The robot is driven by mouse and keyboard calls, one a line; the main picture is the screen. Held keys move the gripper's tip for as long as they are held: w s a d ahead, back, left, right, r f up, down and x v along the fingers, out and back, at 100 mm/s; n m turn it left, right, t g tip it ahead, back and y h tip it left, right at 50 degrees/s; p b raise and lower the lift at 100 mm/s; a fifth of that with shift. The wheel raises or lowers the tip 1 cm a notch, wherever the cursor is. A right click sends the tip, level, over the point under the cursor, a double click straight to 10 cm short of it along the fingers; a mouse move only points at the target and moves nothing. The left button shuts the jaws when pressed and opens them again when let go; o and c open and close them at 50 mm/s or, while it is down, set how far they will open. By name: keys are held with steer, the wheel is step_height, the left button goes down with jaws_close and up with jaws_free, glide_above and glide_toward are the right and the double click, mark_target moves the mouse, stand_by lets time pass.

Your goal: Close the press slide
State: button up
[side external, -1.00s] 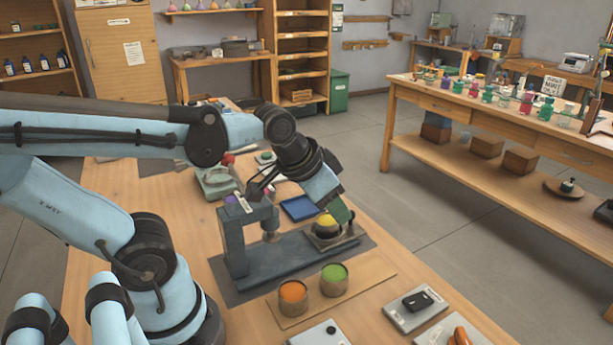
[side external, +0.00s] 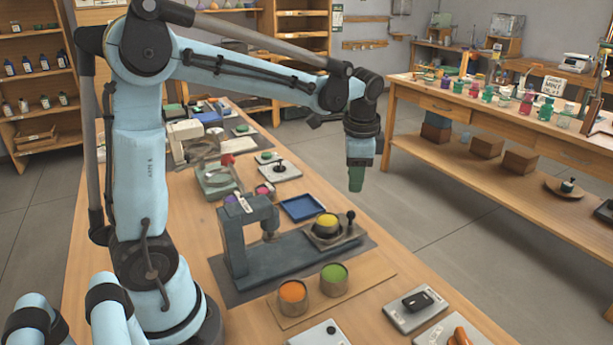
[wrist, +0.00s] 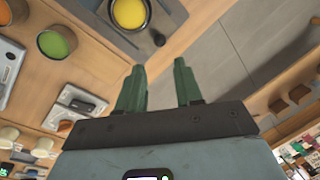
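The press (side external: 245,235) is a dark grey frame with a long base on the wooden table. Its slide (side external: 350,237) sits toward the right end of the base, clear of the press head. It carries a round cup of yellow material (side external: 326,221) and has an upright black knob handle (side external: 350,217). The yellow cup (wrist: 130,12) and knob (wrist: 158,40) also show at the top of the wrist view. My gripper (side external: 356,185) hangs above and to the right of the slide, apart from it. Its green fingers (wrist: 159,68) are spread with nothing between them.
Cups of orange (side external: 292,291) and green (side external: 334,273) stand in front of the press. A blue tray (side external: 302,207) lies behind it. A plate with a black block (side external: 417,301) lies at the front right. Floor lies beyond the table's right edge.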

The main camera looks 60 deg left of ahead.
mark_target(351, 212)
steer(key=f, duration=0.3)
steer(key=a+f, duration=0.1)
steer(key=f, duration=0.3)
steer(key=w+f, duration=0.1)
steer(key=f, duration=0.2)
steer(key=shift+a+f, duration=0.4)
jaws_close()
